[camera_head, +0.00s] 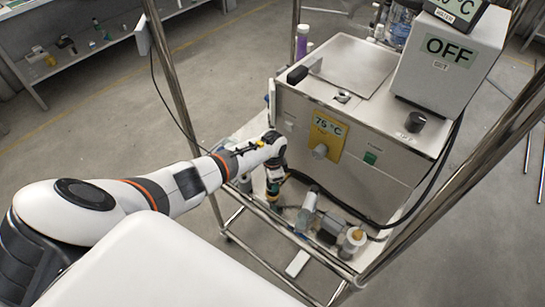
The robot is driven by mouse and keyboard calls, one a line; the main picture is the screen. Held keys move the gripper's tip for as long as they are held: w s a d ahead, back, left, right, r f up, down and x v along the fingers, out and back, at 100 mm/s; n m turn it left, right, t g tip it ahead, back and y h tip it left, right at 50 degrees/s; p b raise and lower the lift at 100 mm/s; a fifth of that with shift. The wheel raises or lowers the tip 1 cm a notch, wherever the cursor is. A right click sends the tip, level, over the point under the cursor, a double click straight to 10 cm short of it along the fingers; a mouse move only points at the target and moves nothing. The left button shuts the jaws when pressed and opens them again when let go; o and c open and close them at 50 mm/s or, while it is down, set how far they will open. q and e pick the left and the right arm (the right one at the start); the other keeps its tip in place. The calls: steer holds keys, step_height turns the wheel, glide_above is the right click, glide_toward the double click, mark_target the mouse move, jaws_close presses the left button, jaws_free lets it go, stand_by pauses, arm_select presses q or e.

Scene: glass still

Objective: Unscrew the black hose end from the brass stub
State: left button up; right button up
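My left arm reaches in from the left, and its gripper (274,187) points down beside the lower front left corner of the steel bath (345,163). Small dark, green and yellowish parts show around the fingertips. They are too small to tell whether the fingers are open or shut, or whether they touch anything. A black hose (345,208) curves along the cart shelf in front of the bath, with its left end near my gripper. I cannot make out the hose end or the brass stub clearly. My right gripper is not in view.
The bath carries a 75 °C display (328,126), a knob and a green switch. A grey box reading OFF (447,55) stands on it. Bottles and small parts (353,240) crowd the shelf's front right. Steel posts (172,75) frame the cart.

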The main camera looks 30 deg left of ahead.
arm_select(q)
steer(key=n+p, duration=0.1)
steer(key=n, duration=0.1)
steer(key=shift+r+n, duration=0.15)
steer(key=shift+n, duration=0.25)
steer(key=shift+n+p, duration=0.3)
steer(key=shift+n, duration=0.4)
steer(key=o, duration=1.2)
steer(key=shift+o, duration=0.2)
step_height(320, 180, up, 12)
steer(key=p, duration=0.1)
